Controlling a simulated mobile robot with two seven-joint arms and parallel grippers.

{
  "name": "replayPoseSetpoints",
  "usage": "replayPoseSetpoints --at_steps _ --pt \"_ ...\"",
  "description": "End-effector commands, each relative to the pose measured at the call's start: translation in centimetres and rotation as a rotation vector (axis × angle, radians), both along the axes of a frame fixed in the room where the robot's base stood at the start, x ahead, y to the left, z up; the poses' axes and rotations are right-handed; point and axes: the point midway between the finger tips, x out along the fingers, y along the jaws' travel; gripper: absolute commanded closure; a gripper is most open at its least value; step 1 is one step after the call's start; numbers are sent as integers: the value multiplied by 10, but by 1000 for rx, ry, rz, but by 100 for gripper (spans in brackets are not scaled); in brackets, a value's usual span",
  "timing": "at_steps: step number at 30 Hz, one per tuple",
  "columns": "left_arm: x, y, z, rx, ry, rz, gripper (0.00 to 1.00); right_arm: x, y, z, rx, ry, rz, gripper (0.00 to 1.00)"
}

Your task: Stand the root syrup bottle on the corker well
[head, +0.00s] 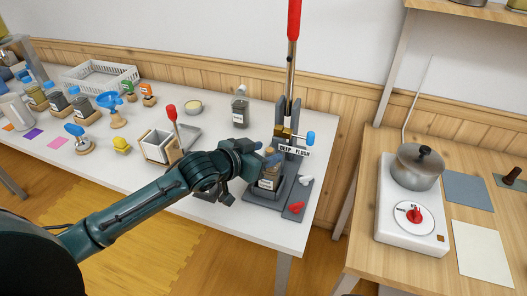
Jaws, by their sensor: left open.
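A small brownish bottle with a pale label (268,178) stands upright at the foot of the grey corker (281,120); its label is too small to read, so I cannot confirm it is the root syrup. My left gripper (261,163) is open at the bottle's left side, with its fingers close around or beside the upper part. Whether they touch it is not clear. The well under the bottle is hidden, so exact seating cannot be told. The corker has a tall red-handled lever (294,20) and a "FLUSH" sign (294,150). My right gripper is out of view.
A grey-green bottle (240,112) stands behind the gripper. A white square bin (155,147), a yellow object (122,145) and several jars are to the left. A red piece (296,208) lies right of the corker base. A hotplate with a pot (418,168) is on the right table.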

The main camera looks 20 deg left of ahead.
Motion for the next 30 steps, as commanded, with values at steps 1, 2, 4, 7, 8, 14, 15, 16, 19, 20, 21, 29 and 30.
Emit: replayPoseSetpoints --at_steps 1,2,4,7,8,14,15,16,19,20,21,29,30 --pt "0 0 0 0 -1 0 50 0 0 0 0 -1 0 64" --pt "0 0 0 0 -1 0 50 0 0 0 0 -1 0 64" --pt "0 0 1 0 -2 0 50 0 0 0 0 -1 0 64" --pt "0 0 1 0 -2 0 50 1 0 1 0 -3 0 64" --pt "0 0 2 0 -2 0 50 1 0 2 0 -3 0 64" --pt "-7 3 5 0 -1 0 50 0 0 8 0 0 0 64" --pt "-8 4 6 -1 -2 0 50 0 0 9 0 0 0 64" --pt "-9 4 6 -1 -2 0 50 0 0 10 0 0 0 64" --pt "-13 6 8 -1 -2 0 50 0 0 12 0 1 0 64" --pt "-14 6 8 -1 -2 0 50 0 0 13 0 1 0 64" --pt "-15 7 9 -1 -3 0 50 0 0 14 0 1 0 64" --pt "-24 11 13 0 -2 1 50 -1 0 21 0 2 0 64" --pt "-25 11 14 0 -2 1 50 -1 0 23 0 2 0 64"
